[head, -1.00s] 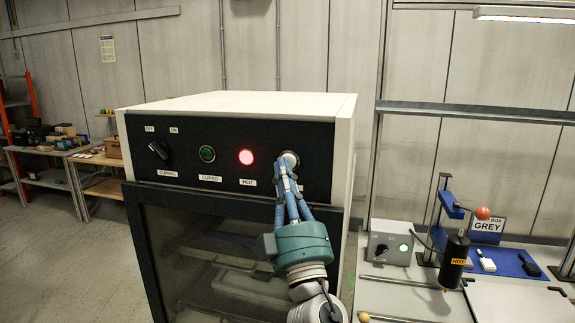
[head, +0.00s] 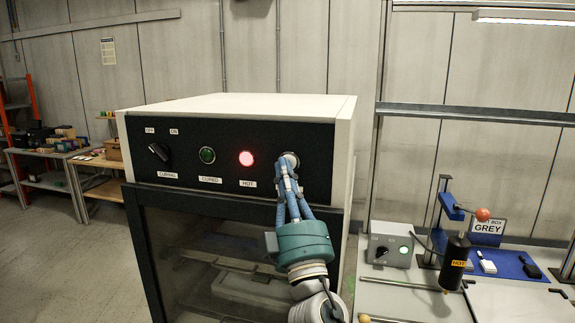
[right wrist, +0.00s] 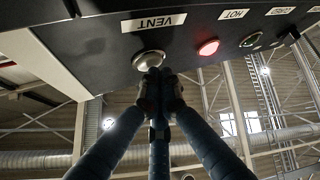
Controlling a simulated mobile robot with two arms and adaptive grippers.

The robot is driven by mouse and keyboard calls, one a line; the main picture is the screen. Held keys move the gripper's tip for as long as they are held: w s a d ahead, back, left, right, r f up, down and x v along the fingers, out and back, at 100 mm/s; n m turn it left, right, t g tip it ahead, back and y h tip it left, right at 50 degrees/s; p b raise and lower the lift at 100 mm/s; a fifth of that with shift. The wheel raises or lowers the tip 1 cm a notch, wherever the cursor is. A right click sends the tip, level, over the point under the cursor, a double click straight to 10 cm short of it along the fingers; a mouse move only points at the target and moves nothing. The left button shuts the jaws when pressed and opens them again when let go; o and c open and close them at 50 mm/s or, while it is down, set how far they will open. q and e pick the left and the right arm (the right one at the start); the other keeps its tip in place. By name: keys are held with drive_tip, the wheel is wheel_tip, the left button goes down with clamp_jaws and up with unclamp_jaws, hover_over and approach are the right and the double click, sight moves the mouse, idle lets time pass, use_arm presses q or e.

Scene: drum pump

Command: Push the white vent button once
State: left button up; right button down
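The white vent button (head: 291,160) is a pale round button in a metal ring at the right end of the black front panel of the oven. In the right wrist view the vent button (right wrist: 148,60) sits below the VENT label (right wrist: 153,22). My right gripper (head: 285,162) has its blue fingers drawn together, with nothing between them. In the right wrist view its fingertips (right wrist: 160,76) are at the lower edge of the button and overlap it. I cannot tell whether they touch it or whether it is pressed in. My left gripper is not in view.
The oven panel (head: 225,183) also carries a lit red HOT lamp (head: 246,159), a dark green CURED lamp (head: 207,155) and a black CURING knob (head: 158,152). To the right, a bench holds a grey control box (head: 389,251) and a black HOT cylinder (head: 455,262).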

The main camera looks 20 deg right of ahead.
drive_tip(key=shift+w+d, duration=0.1)
idle(0.5)
drive_tip(key=shift+s+a, duration=0.5)
drive_tip(key=shift+s, duration=0.25)
drive_tip(key=s+a, duration=0.1)
drive_tip(key=s, duration=0.1)
drive_tip(key=s+a, duration=0.1)
drive_tip(key=s, duration=0.1)
drive_tip(key=shift+a, duration=0.4)
drive_tip(key=shift+f, duration=0.1)
idle(0.4)
